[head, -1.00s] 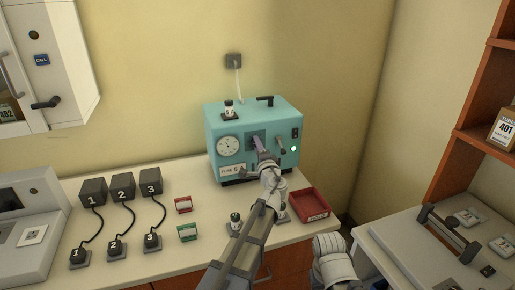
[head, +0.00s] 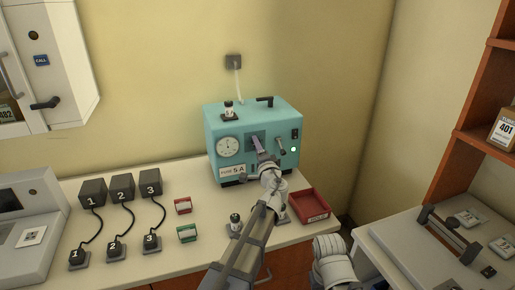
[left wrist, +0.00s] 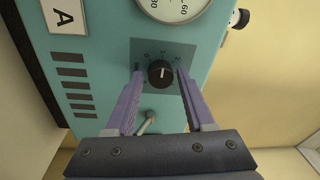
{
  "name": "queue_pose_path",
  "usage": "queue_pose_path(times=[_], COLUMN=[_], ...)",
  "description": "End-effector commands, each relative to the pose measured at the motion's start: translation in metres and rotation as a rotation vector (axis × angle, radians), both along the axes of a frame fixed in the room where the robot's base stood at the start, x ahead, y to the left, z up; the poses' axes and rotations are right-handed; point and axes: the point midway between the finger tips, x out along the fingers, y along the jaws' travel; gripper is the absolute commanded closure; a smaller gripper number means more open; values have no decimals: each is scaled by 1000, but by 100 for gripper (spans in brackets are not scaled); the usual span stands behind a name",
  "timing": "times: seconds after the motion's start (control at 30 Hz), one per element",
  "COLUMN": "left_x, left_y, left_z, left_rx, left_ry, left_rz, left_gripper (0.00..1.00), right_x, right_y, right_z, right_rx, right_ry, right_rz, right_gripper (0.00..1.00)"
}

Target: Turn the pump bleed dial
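The teal pump box (head: 222,116) stands at the back of the counter. In the left wrist view its bleed dial (left wrist: 160,73) is a round black knob with a white pointer mark, on a dark square plate (left wrist: 185,50) with a printed scale. My left gripper (left wrist: 159,76) is open, with one purple finger on each side of the dial. Gaps show between the fingers and the knob. My right gripper is not in view.
A round gauge (head: 228,146) and a lever (head: 281,146) flank the dial on the pump's front. A red tray (head: 311,204) lies right of my left arm. Several black numbered blocks (head: 122,187) and small red and green items stand to the left.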

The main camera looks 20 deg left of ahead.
Motion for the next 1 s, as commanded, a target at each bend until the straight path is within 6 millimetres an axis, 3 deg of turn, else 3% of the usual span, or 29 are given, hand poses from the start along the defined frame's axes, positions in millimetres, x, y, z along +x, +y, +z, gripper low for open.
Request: queue_pose_path(times=[0.13, 0.53, 1.0], left_x=[0, -7, -65], left_y=[0, -4, -36], left_z=[0, -1, -6], left_rx=[1, 2, 1], left_ry=[0, -1, 0], left_rz=[0, -1, -1], left_gripper=[30, 30, 30], right_x=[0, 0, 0], right_y=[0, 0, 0], right_z=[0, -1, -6], right_rx=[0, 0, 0], right_ry=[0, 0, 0], right_rz=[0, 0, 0], right_gripper=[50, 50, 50])
